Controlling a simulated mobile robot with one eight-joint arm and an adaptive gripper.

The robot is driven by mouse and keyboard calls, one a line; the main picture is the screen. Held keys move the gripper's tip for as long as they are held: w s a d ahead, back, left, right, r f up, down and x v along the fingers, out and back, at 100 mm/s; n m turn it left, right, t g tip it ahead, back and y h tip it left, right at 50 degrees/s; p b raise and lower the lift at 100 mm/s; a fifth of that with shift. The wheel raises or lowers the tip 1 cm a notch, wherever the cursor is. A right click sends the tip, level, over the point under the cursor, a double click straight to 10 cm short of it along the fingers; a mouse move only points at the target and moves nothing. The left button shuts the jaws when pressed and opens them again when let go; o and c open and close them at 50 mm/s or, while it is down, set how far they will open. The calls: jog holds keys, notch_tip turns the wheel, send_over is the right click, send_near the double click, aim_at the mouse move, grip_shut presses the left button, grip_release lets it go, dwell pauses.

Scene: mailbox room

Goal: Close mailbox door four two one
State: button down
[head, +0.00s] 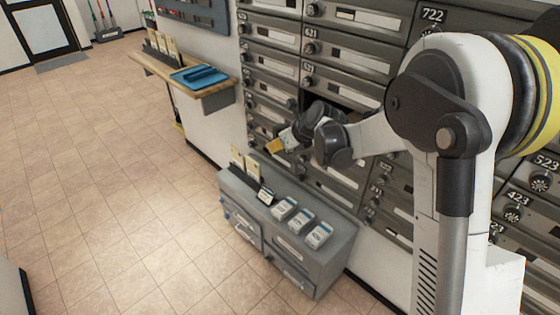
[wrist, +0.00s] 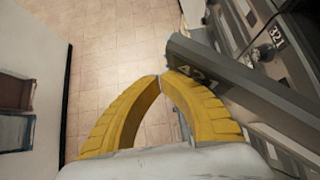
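The mailbox door marked 421 (wrist: 240,88) stands open in the wrist view, sticking out from the mailbox wall as a long grey panel. My gripper (wrist: 160,80) has yellow fingers whose tips meet, with nothing visible between them. The tips are beside the door's outer end, close to its number; I cannot tell whether they touch it. In the head view my gripper (head: 275,146) is in front of the mailbox wall, left of my wrist. A dark gap in the mailboxes shows above my wrist there; my arm hides much of that area, and I cannot make out door 421.
A grey cabinet (head: 290,252) with card holders and small boxes stands below my gripper. A wooden wall shelf (head: 215,88) with a blue tray (head: 198,77) is to the left. Closed mailbox doors surround the area, including 321 (wrist: 262,52). The tiled floor (head: 100,150) at left is clear.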

jog(key=w+d+m+h+p, duration=0.1)
jog(key=w+d, duration=0.3)
jog(key=w, duration=0.7)
jog(key=w+d+m+t+h+p, duration=0.1)
jog(key=w+d, duration=0.3)
jog(key=w, duration=0.8)
jog(key=shift+m+p, duration=0.5)
jog(key=shift+p, duration=0.1)
